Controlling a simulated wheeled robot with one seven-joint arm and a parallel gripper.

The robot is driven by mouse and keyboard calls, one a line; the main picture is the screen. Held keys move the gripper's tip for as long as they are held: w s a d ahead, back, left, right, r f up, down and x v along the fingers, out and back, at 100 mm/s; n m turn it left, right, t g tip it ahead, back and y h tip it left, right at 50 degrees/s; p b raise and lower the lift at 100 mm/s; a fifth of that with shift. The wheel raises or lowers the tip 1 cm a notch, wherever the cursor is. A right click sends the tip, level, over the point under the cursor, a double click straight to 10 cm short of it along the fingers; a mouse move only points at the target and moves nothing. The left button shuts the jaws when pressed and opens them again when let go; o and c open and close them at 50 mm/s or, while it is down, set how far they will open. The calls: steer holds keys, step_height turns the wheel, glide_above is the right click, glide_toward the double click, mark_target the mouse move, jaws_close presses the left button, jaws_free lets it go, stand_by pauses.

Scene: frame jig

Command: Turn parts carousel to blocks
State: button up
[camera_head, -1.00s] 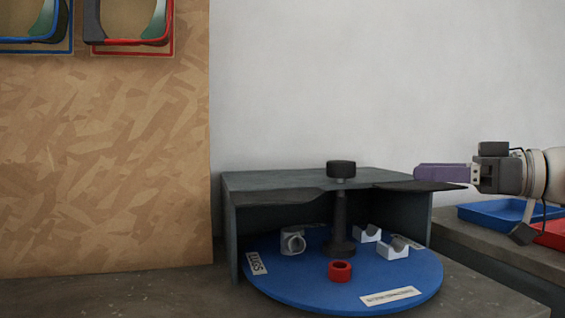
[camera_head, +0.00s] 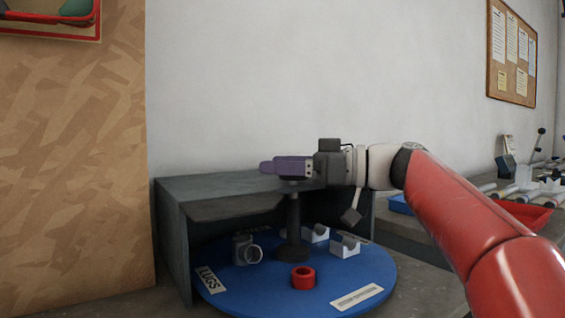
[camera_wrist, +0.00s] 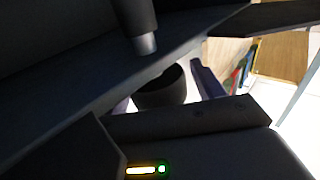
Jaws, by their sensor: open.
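The parts carousel is a blue disc (camera_head: 262,299) set partly under a dark grey cover (camera_head: 175,245), with a dark centre post (camera_head: 293,225). It bears two white V-notched blocks (camera_head: 345,246) at the right, a red ring (camera_head: 303,277) at the front and a grey-white lug-like part (camera_head: 247,250) at the left. A "LUGS" label (camera_head: 211,280) faces front left; the front right label (camera_head: 357,297) is unreadable. My gripper (camera_head: 275,166), with purple fingers, is open at the post's top. The wrist view shows the black knob (camera_wrist: 163,88) between the fingers; contact is unclear.
A wooden board (camera_head: 70,190) stands at the left. At the right, a side bench holds a blue tray (camera_head: 400,205), a red tray (camera_head: 525,214) and metal rods. A pinboard (camera_head: 512,55) hangs on the wall. The cover's top lies just below my gripper.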

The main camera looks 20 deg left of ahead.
steer(key=c, duration=1.4)
